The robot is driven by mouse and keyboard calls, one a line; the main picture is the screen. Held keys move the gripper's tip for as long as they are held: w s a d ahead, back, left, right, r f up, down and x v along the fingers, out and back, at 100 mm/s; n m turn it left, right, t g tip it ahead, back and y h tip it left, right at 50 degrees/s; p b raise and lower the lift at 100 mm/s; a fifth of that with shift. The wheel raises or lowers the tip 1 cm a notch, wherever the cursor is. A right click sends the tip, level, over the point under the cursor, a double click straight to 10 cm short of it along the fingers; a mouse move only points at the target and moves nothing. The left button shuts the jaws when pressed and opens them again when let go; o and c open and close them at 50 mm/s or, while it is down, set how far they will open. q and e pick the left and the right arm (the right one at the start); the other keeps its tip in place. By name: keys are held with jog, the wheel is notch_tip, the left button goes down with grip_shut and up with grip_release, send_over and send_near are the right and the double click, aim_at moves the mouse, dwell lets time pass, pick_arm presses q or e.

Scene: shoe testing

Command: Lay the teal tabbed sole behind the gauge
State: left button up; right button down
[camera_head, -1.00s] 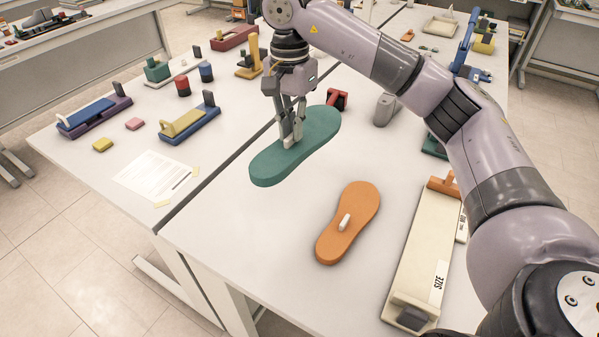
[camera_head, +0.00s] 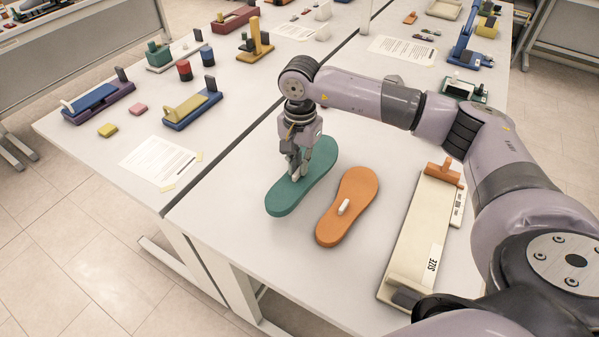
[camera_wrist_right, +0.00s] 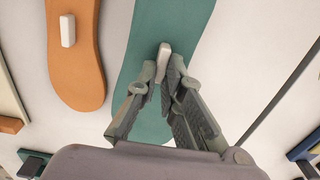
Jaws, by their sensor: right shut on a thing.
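The teal sole (camera_head: 286,197) is left of the orange sole, lying flat and low at the table; I cannot tell whether it touches the tabletop. Its white tab (camera_wrist_right: 163,60) stands between my fingertips in the right wrist view. My right gripper (camera_head: 297,172) comes from above and is shut on that tab, partly hiding the sole's middle. The gauge (camera_head: 408,240) is a long cream board marked SIZE with an orange end block, right of both soles. My left gripper is not in view.
The orange sole (camera_head: 353,190) with a white tab lies between the teal sole and the gauge, a narrow gap from the teal one. White tabletop is clear in front of the soles. A table seam and a paper sheet (camera_head: 160,160) lie to the left.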

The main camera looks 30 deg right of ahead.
aim_at(300, 177)
jog(key=shift+f, duration=0.35)
notch_tip(300, 177, down, 4)
jog(key=shift+r+p, duration=0.1)
jog(key=shift+p, duration=0.5)
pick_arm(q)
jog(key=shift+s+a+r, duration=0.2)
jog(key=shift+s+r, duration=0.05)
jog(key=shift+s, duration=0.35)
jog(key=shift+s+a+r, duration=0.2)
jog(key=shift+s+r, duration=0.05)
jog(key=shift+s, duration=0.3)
pick_arm(e)
jog(key=shift+f, duration=0.3)
jog(key=c, duration=1.7)
grip_release()
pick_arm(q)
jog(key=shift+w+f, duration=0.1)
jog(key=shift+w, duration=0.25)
pick_arm(e)
jog(key=shift+r, duration=0.1)
